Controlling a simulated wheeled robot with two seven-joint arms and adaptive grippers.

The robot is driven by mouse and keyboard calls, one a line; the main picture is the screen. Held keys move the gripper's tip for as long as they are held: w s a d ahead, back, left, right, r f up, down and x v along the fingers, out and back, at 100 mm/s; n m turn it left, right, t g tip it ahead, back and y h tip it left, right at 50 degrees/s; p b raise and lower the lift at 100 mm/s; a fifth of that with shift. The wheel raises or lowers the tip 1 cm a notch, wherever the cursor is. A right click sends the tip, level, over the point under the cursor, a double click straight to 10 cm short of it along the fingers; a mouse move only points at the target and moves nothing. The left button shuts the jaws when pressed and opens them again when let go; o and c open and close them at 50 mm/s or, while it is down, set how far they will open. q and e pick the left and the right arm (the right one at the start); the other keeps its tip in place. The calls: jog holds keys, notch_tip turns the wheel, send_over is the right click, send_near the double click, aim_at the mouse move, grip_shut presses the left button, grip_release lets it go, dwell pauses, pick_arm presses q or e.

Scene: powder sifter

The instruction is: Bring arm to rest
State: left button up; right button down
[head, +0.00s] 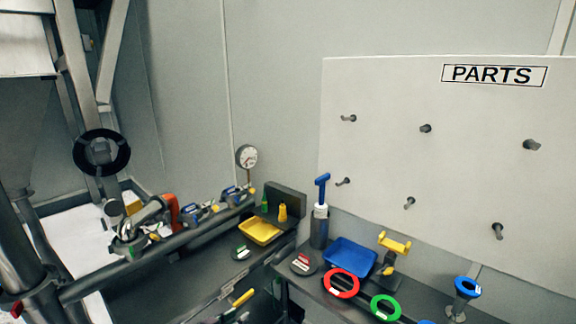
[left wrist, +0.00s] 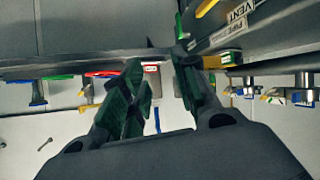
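My left gripper (left wrist: 158,68) shows in the left wrist view with its two dark green fingers spread apart. No object is visible held between them; the shelf behind shows through the gap. I cannot make out either gripper in the head view. My right gripper is in neither view.
A white PARTS board (head: 400,120) with several bare pegs stands behind a dark bench. The bench holds a blue tray (head: 350,258), red ring (head: 341,283) and green ring (head: 386,307). A yellow tray (head: 260,231) lies left. A pipe with valves (head: 190,216) crosses the left side.

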pick_arm(q)
jog(key=s+a+f+n+g+y, duration=0.1)
jog(key=s+a+f+g+y, duration=0.25)
jog(key=s, duration=0.55)
jog(key=s+a+f+g+y, duration=0.25)
jog(key=s+a+g, duration=0.2)
jog(key=s, duration=0.45)
jog(key=s+f, duration=0.3)
jog(key=f, duration=3.1)
jog(key=s+a+f+g, duration=0.1)
jog(key=s+a+f, duration=0.1)
jog(key=s+f, duration=0.7)
jog(key=s+a+f, duration=0.2)
jog(key=s+f, duration=0.8)
jog(key=s, duration=0.3)
jog(key=shift+g, duration=0.4)
jog(key=shift+r, duration=0.1)
jog(key=shift+o, duration=0.3)
jog(key=shift+a, duration=0.1)
